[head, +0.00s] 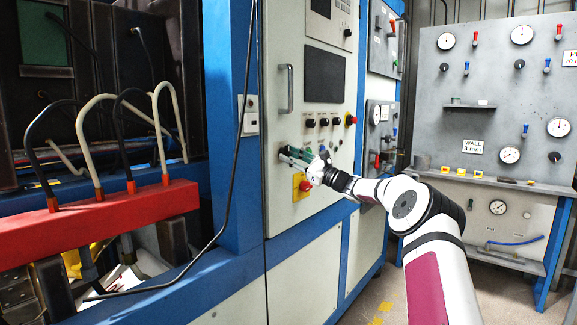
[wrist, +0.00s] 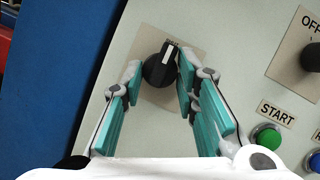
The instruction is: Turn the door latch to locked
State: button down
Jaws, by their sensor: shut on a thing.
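The door latch (wrist: 160,66) is a round black knob with a white line on its face. It sits on a beige square plate (wrist: 200,58) on the grey cabinet door. In the wrist view the white line points up and slightly right, and the lettering above it is too small to read. My gripper (wrist: 158,80) has its two teal fingers on either side of the knob, shut on it. In the head view my gripper (head: 288,156) is against the cabinet front, and the latch is hidden behind it.
A green START button (wrist: 266,136) and a black OFF switch (wrist: 312,58) are to the right. In the head view, a red knob on yellow (head: 302,186) is just below my gripper, and a door handle (head: 285,88) is above it. A blue frame post (head: 230,120) stands left.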

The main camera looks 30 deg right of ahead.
jog(key=c, duration=2.4)
grip_release()
jog(key=shift+w+f+n+g+y+b, duration=0.1)
jog(key=shift+n+g+y+b, duration=0.3)
jog(key=shift+n+b, duration=0.55)
jog(key=c, duration=2.3)
grip_release()
jog(key=shift+n, duration=0.35)
jog(key=shift+a, duration=0.1)
jog(key=o, duration=1.1)
jog(key=shift+c, duration=0.2)
jog(key=v, duration=1.2)
